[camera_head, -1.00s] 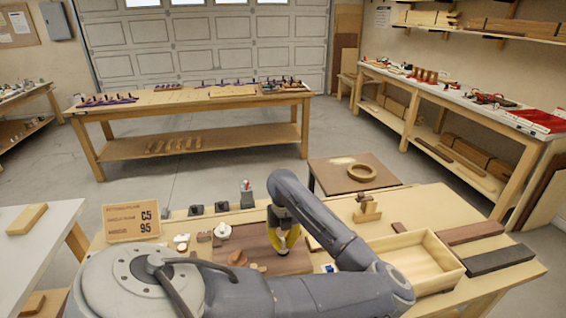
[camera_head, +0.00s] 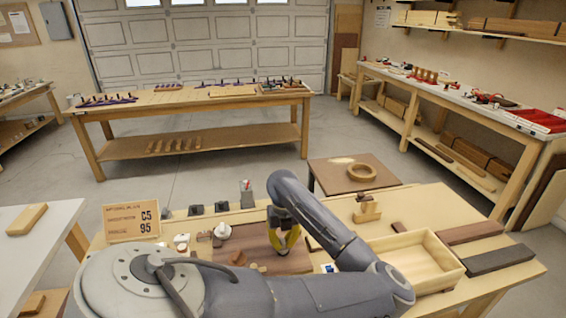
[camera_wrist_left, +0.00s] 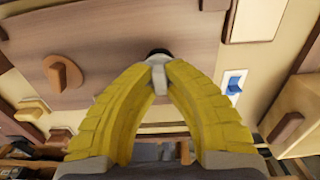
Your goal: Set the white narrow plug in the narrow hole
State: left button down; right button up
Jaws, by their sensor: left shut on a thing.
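My left gripper (camera_head: 284,247) is low over the brown wooden board (camera_head: 257,236). In the left wrist view its yellow fingers close together (camera_wrist_left: 158,68) on a small pale piece (camera_wrist_left: 158,76), which I take to be the white narrow plug. The fingers hide most of it. A dark round spot (camera_wrist_left: 158,52) shows just beyond the tips; I cannot tell whether it is the narrow hole, nor whether the plug is in a hole. A brown wooden plug with a raised grip (camera_wrist_left: 63,75) stands on the board to the left. My right gripper is not in view.
An open wooden tray (camera_head: 421,259) stands to the right of the board. A small blue and white switch-like piece (camera_wrist_left: 233,83) lies right of the fingers. A white piece (camera_head: 222,231) and a sign (camera_head: 131,221) are at the left. Dark wooden bars (camera_head: 499,259) lie far right.

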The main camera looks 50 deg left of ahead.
pick_arm(q)
jog(key=shift+f, duration=0.9)
dwell(0.9)
jog(key=c, duration=0.9)
grip_release()
jog(key=shift+r, duration=0.1)
jog(key=shift+r, duration=3.6)
